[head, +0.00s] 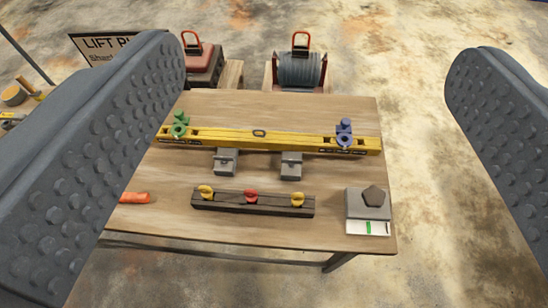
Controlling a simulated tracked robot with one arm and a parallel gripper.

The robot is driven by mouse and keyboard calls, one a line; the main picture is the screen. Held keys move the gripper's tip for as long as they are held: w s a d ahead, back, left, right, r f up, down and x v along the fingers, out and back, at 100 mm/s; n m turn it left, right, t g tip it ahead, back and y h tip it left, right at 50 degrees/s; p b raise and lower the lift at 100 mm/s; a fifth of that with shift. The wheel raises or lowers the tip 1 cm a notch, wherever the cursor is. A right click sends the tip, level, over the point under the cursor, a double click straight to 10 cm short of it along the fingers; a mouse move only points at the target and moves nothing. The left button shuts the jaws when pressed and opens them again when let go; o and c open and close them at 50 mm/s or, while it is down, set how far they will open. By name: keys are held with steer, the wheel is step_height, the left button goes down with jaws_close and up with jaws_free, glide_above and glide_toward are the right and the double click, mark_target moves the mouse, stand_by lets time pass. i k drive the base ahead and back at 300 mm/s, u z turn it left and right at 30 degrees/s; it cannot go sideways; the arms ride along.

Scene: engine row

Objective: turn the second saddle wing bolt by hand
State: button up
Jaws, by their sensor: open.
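My gripper (318,60) is open and empty, its two grey studded fingers wide apart at the left and right of the head view. Beyond and below them, a yellow beam (300,142) lies across a wooden table. A green fitting (180,126) sits on its left end and a blue fitting (344,132) on its right end. A dark bar (240,201) nearer me carries a yellow wing-shaped piece (206,191), a red one (251,195) and another yellow one (298,199). I cannot tell which piece is the second saddle wing bolt. My gripper touches none of them.
The wooden table (170,215) also holds two grey blocks (226,162) (291,165), a grey box (368,205) with a dark knob, and an orange piece (134,198). Behind stand a red-handled drum (299,70) and a red unit (202,62). The floor to the right is clear.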

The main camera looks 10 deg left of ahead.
mark_target(224, 160)
steer(key=u, duration=0.2)
steer(key=i, duration=1)
steer(key=u, duration=0.4)
